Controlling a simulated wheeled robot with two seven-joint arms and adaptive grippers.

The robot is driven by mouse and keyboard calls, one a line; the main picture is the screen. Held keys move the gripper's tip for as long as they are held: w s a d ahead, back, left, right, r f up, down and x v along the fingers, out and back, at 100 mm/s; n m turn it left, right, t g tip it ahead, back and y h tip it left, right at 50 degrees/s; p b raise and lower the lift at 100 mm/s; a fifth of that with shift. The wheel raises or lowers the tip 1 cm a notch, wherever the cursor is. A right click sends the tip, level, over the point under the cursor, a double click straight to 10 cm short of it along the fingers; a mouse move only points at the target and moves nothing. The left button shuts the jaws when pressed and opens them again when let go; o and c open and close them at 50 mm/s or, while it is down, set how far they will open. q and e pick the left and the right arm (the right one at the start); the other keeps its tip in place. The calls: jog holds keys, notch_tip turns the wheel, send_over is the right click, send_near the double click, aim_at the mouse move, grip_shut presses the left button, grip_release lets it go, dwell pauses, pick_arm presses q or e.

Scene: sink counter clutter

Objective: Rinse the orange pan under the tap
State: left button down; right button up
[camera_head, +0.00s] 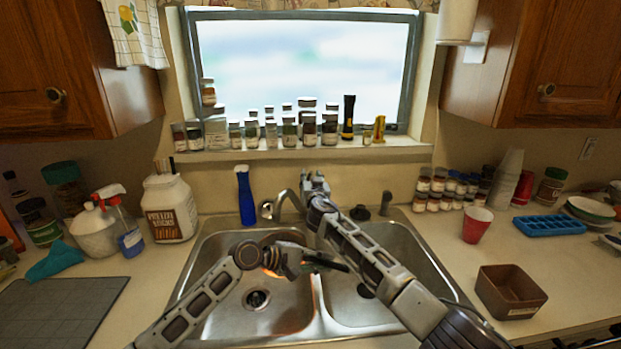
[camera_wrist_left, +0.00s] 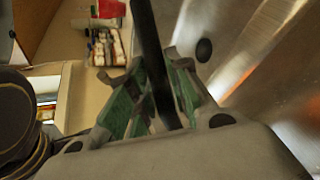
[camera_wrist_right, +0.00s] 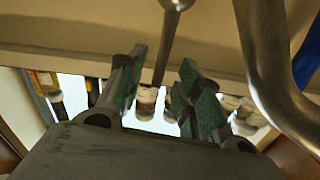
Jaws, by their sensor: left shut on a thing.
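The orange pan (camera_head: 272,272) is mostly hidden behind my left gripper, over the left sink basin; only bits of orange show. Its black handle (camera_head: 333,265) points right. My left gripper (camera_head: 303,257) is shut on this handle; in the left wrist view the handle (camera_wrist_left: 148,42) runs between the green finger pads. The tap's curved spout (camera_head: 287,196) is behind the pan. My right gripper (camera_head: 316,202) is at the tap's base. In the right wrist view its fingers (camera_wrist_right: 163,88) are apart, with the metal tap lever (camera_wrist_right: 172,38) between them. Contact with the lever is unclear.
The double sink has a left drain (camera_head: 257,299) and a central divider (camera_head: 318,300). A blue bottle (camera_head: 245,195) stands behind the left basin. A red cup (camera_head: 477,226) and brown box (camera_head: 511,291) stand right. Jars line the sill. My right arm crosses the right basin.

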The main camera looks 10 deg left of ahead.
jog(key=shift+w+a, duration=0.2)
jog(key=shift+w, duration=0.45)
jog(key=shift+w+r, duration=0.1)
grip_shut()
dwell(0.4)
